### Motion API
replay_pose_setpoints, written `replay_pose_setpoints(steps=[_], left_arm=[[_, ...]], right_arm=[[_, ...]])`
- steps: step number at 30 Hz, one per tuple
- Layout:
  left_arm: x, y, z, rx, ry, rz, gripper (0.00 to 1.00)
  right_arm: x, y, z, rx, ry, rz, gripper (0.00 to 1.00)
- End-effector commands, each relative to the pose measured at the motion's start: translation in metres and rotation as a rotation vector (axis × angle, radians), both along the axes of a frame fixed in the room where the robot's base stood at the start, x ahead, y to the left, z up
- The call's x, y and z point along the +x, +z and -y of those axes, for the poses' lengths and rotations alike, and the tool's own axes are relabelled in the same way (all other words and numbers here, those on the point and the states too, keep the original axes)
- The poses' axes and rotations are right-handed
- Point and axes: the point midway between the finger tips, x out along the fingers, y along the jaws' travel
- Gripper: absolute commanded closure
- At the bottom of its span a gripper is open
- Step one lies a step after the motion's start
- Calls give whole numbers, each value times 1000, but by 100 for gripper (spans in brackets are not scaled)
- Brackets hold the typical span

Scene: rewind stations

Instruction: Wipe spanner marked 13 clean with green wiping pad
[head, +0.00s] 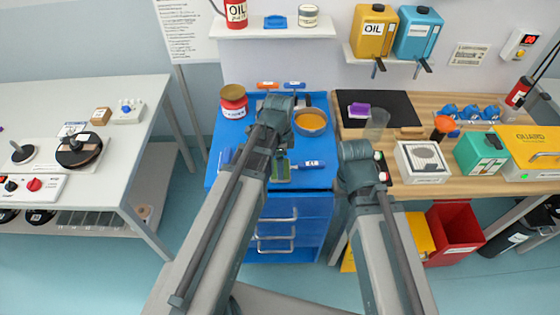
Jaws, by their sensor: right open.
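A green patch that looks like the wiping pad (281,171) lies on the blue cart top, partly hidden by my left arm. A blue labelled tool (312,164) lies just right of it. Orange (267,85) and blue (294,85) labelled tools lie at the cart's back edge. The labels are too small to read, so I cannot tell which is the spanner marked 13. My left gripper (279,140) is over the cart, seen from behind, its fingers mostly hidden. My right gripper (381,167) is open and empty by the cart's right edge and the wooden bench.
The blue cart (215,168) also holds a red tin (233,101) and a bowl of orange stuff (310,121). On the wooden bench (440,104) stand a clear cup (377,123), a white box (422,160) and a green canister (481,152). A grey table (147,90) stands left, across a gap.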

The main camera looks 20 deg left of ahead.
Motion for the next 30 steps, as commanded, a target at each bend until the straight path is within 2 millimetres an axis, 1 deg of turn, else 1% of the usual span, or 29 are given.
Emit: replay_pose_setpoints(steps=[1,5,21,24,30], left_arm=[[-5,1,2,-6,-2,-12,66],[-5,12,2,-4,-1,-10,66],[-2,66,1,-2,-1,-6,66],[-2,71,1,-2,-1,-6,66],[-2,69,0,-2,-1,-6,66]], right_arm=[[0,1,0,0,0,0,50],[0,12,0,0,0,0,50],[0,66,0,0,2,0,50],[0,71,0,0,2,0,50],[0,69,0,0,2,0,50]])
